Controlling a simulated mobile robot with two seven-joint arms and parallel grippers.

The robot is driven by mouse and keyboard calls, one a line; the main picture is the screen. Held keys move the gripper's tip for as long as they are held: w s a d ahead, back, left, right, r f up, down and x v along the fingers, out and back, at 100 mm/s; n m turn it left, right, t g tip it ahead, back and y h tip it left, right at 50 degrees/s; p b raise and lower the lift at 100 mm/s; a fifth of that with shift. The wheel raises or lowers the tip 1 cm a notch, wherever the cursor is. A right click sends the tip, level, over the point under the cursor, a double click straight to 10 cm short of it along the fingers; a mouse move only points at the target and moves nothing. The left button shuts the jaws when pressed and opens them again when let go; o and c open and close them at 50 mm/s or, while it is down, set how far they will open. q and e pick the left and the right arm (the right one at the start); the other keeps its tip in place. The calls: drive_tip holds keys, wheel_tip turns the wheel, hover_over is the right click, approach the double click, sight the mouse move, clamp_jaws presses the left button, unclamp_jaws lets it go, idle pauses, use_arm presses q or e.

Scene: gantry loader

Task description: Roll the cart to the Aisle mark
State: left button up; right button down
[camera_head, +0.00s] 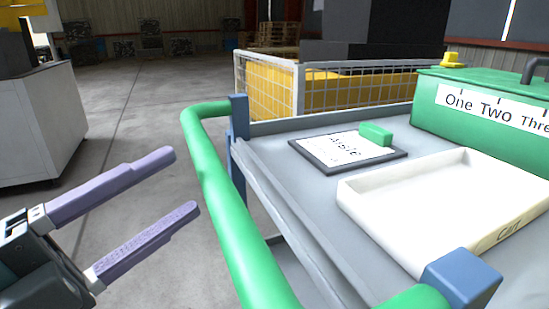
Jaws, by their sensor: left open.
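The cart (262,189) has a grey top and stands at the right, with blue corner posts. Its green handle (222,205) is a bent tube that runs along the near left side. My left gripper (186,182) is at the lower left, with two long purple fingers spread apart and pointing toward the handle. It is open and empty, a short gap to the left of the tube. My right gripper is not in view. The Aisle mark on the floor cannot be made out.
On the cart lie a dark-edged board with a paper (345,148), a green block (376,134), a white tray marked "Cart" (385,215) and a green box labelled "One Two Three" (470,105). A mesh fence (268,88) stands behind. Grey floor (150,100) is free between the cart and a white cabinet (60,115).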

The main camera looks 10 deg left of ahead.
use_arm(q)
drive_tip(key=x, duration=0.8)
drive_tip(key=shift+d, duration=0.15)
drive_tip(key=shift+w+r, duration=0.1)
drive_tip(key=shift+w, duration=0.05)
clamp_jaws()
idle(1.0)
